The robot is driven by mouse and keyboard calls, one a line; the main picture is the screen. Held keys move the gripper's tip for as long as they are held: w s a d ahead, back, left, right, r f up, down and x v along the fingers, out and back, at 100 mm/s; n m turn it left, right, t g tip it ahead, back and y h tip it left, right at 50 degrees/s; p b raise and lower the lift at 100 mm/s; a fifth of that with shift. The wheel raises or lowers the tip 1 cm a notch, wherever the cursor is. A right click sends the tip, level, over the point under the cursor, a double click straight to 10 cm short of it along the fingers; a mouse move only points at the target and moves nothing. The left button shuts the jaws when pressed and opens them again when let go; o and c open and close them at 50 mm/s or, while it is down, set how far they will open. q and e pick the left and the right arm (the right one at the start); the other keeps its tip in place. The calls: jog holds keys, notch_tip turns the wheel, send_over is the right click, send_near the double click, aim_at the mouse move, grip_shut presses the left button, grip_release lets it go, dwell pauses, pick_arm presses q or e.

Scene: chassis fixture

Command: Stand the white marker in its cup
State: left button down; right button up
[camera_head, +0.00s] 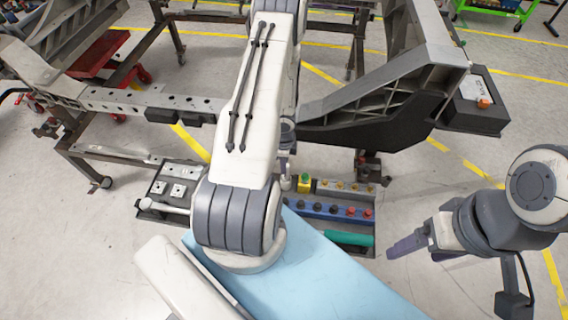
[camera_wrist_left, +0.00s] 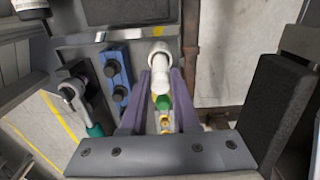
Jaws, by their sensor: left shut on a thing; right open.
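In the left wrist view, a white rounded cylinder, which looks like the white marker (camera_wrist_left: 160,62), sits between the two purple fingers of my left gripper (camera_wrist_left: 163,82). The left gripper is shut on it, above a tray of parts. In the head view my left arm hides most of this gripper and what it holds. My right gripper (camera_head: 409,247) is open and empty at the right, away from the tray. I cannot clearly identify the marker's cup in either view.
The tray (camera_head: 355,250) holds a blue block with knobs (camera_head: 330,210), a teal handle (camera_head: 348,239) and a yellow-green part (camera_head: 304,182). A grey chassis frame (camera_head: 150,103) stands behind it. A light blue surface (camera_head: 320,280) lies in front.

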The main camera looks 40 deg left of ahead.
pick_arm(q)
jog(key=shift+f, duration=0.2)
jog(key=c, duration=0.6)
grip_release()
notch_tip(320, 180, up, 9)
jog(key=p, duration=0.9)
jog(key=shift+r, duration=0.15)
